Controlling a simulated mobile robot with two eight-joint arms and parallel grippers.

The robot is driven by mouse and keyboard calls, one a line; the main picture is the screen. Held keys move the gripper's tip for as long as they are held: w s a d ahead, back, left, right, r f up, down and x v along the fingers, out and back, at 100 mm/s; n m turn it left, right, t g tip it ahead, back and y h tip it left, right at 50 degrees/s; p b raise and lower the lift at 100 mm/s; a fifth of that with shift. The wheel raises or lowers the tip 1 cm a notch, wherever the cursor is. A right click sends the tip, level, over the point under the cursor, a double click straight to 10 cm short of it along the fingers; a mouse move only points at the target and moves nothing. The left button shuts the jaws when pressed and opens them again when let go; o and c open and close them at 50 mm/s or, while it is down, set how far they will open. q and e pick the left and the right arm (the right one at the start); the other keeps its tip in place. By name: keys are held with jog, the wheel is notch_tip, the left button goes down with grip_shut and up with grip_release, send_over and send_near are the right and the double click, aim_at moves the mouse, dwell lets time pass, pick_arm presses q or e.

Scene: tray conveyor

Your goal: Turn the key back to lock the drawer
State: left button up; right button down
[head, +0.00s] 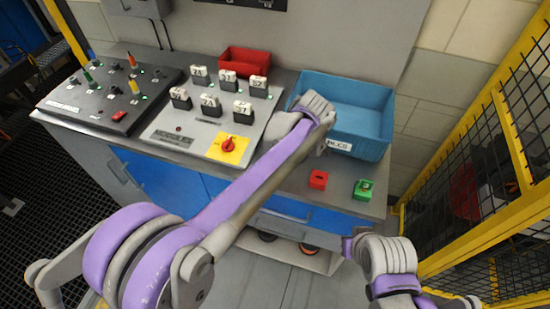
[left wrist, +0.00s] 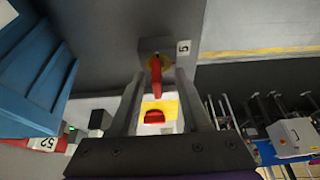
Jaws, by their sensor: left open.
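The drawer front (head: 290,228) seems to be under the worktop. My right gripper (head: 385,265) is low at the right, its fingertips unclear.
A blue bin (head: 345,105), a red bin (head: 244,62), tagged switches (head: 209,103) and a red knob on a yellow plate (head: 229,146) stand on the worktop. Red (head: 318,179) and green (head: 364,188) blocks lie near its front edge. A yellow mesh fence (head: 490,170) bounds the right.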

pick_arm(q)
jog(key=v, duration=1.1)
jog(key=shift+p, duration=0.3)
jog(key=s+a+f+m+h, duration=0.25)
jog(key=s+a+m, duration=0.4)
jog(key=a, duration=0.65)
jog(key=s+a+f+m+t+h, duration=0.1)
jog(key=s+a+f+m+t, duration=0.1)
jog(key=s+a+f+m, duration=0.2)
jog(key=s+a+f+m+t, duration=0.2)
jog(key=s+a+f+m, duration=0.2)
jog(key=s, duration=0.6)
jog(key=shift+a+f+h, duration=0.3)
jog(key=shift+f+h, duration=0.05)
jog(key=shift+f, duration=0.55)
